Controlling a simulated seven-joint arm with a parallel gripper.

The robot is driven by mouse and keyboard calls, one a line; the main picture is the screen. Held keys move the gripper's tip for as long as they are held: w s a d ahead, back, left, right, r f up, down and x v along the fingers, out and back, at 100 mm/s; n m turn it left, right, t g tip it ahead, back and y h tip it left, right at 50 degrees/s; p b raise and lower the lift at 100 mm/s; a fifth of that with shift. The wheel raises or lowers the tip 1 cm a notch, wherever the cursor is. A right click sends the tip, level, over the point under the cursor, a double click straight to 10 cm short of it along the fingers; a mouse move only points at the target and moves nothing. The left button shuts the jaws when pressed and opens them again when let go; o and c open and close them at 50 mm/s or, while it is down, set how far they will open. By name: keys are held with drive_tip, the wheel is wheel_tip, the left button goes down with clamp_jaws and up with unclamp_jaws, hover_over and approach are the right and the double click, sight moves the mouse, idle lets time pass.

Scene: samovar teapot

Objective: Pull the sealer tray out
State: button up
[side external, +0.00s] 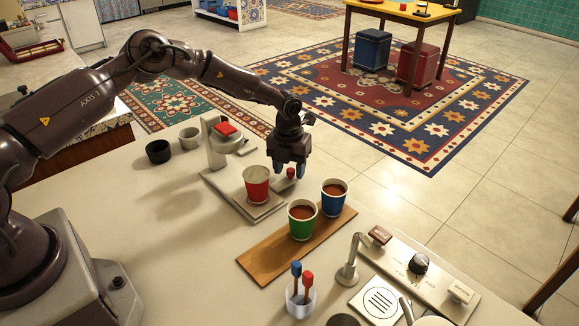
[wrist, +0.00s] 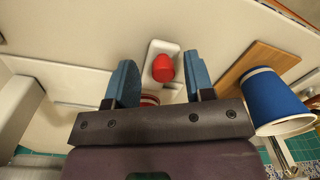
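The cup sealer (side external: 218,150) is a pale grey press with a red top, standing on the counter. At its base is a flat tray (side external: 262,210), where a red cup (side external: 257,184) stands upright. A pale handle bar with a red knob (side external: 290,173) sticks out at the sealer's right side; the knob also shows in the wrist view (wrist: 163,68). My gripper (side external: 289,170) points down over the knob. Its blue fingers (wrist: 160,80) are apart, one on each side of the knob, with gaps visible. Whether the fingertips reach knob height is unclear.
A green cup (side external: 302,220) and a blue cup (side external: 333,198) stand on a wooden board (side external: 270,258) close by on the right. A clear holder with stirrers (side external: 299,300) and a tap (side external: 349,265) are in front. Two small cups (side external: 159,151) stand behind left.

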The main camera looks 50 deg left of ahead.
wheel_tip(320, 180, up, 13)
drive_tip(key=shift+a, duration=0.15)
idle(0.4)
drive_tip(key=shift+s, duration=0.1)
